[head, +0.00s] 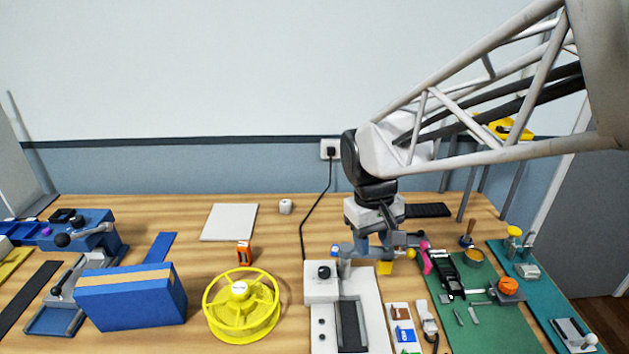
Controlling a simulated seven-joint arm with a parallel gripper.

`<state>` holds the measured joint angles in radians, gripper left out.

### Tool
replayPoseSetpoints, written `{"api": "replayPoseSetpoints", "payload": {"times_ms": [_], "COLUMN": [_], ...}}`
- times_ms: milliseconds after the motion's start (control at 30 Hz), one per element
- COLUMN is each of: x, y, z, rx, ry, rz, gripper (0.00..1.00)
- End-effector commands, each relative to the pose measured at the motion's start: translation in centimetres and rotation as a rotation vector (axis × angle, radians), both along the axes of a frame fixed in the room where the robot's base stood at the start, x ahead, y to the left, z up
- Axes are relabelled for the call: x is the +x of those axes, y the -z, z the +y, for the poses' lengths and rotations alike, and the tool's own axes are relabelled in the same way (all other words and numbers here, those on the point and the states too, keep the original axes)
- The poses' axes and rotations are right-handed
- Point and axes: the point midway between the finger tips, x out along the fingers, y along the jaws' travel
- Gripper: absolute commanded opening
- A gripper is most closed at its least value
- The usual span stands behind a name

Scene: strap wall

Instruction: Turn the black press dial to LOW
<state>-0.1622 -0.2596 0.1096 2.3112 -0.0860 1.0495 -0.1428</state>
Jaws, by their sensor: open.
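A white press (317,296) stands at the front centre of the wooden table, with a black dial (324,271) on its upper left part. Its markings are too small to read, so I cannot tell the dial's setting. My gripper (375,246) points down behind and to the right of the dial, apart from it. Its jaws are open, and I see nothing held between them. A grey post (345,262) rises at the press, between the dial and my gripper.
A yellow reel (212,309) and a blue box (130,299) lie left of the press. A green mat (509,338) with several small tools lies to the right. A black cord (304,232) runs from the wall socket towards the press. A pale flat panel (229,222) lies further back.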

Motion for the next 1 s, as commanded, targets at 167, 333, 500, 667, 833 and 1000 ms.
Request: {"api": "replayPoseSetpoints", "payload": {"times_ms": [167, 333, 500, 667, 833, 1000], "x": [2.8, 5.2, 7.5, 9.5, 11.2, 12.1], "y": [1.6, 3.2, 5.1, 7.1, 9.1, 10.3], "z": [1.9, 3.7, 5.7, 7.6, 9.5, 10.6], "rx": [-0.021, -0.04, -0.061, -0.079, -0.097, -0.107], "ry": [-0.071, -0.137, -0.203, -0.264, -0.32, -0.354], "rz": [0.059, 0.114, 0.169, 0.219, 0.267, 0.293], "gripper": [0.44, 0.44, 0.44, 0.44, 0.44, 0.44]}}
